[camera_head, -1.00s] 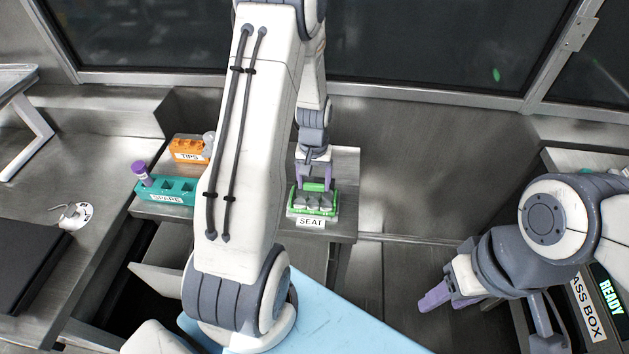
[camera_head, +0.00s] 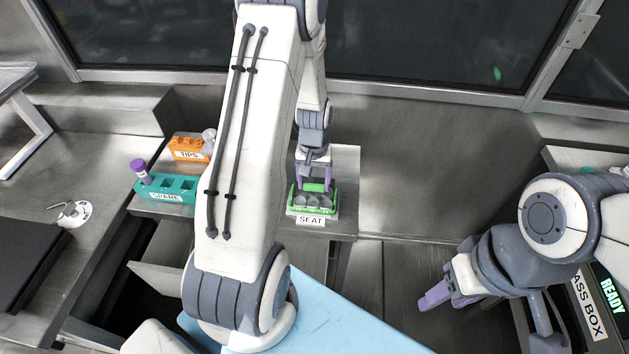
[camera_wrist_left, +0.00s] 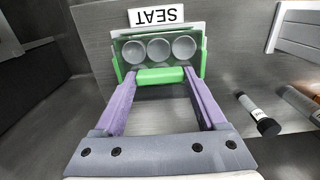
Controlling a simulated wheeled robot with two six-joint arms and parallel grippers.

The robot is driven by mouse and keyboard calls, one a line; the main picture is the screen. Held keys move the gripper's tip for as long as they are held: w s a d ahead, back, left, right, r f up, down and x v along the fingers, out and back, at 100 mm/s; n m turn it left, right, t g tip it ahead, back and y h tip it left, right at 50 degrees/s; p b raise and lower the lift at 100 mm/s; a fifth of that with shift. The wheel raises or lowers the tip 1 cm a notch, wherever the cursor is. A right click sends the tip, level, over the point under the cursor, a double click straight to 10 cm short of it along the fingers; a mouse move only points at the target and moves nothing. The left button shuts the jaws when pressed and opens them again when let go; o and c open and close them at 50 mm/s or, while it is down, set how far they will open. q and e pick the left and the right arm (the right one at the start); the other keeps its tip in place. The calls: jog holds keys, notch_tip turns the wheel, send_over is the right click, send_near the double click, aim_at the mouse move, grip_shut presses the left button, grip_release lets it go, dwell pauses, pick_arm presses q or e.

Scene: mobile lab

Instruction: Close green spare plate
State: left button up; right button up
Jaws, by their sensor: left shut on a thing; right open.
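The green plate (camera_head: 315,203) is at the holder with the SEAT label (camera_head: 311,220) on the grey bench, with grey round cups inside it. In the left wrist view the green plate (camera_wrist_left: 160,76) shows a green bar, green side walls and three round grey cups in a row. My left gripper (camera_head: 314,186) is shut on the green bar, with a purple finger at each end of it. It also shows in the left wrist view (camera_wrist_left: 158,84). My right gripper (camera_head: 450,298) is open and empty at the right, far from the plate.
A teal SPARE rack (camera_head: 180,187) holds a purple-capped tube (camera_head: 140,170). An orange TIPS box (camera_head: 186,147) stands behind it. My left arm hides the bench between these and the plate. Two vials (camera_wrist_left: 258,113) lie at the right in the left wrist view.

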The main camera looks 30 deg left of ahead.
aim_at(314, 184)
pick_arm(q)
jog(key=shift+f+b, duration=0.7)
jog(key=shift+f, duration=0.4)
jog(key=o, duration=1.3)
jog(key=shift+c, duration=0.2)
notch_tip(314, 184, up, 10)
jog(key=shift+r+b, duration=0.2)
jog(key=shift+b, duration=0.1)
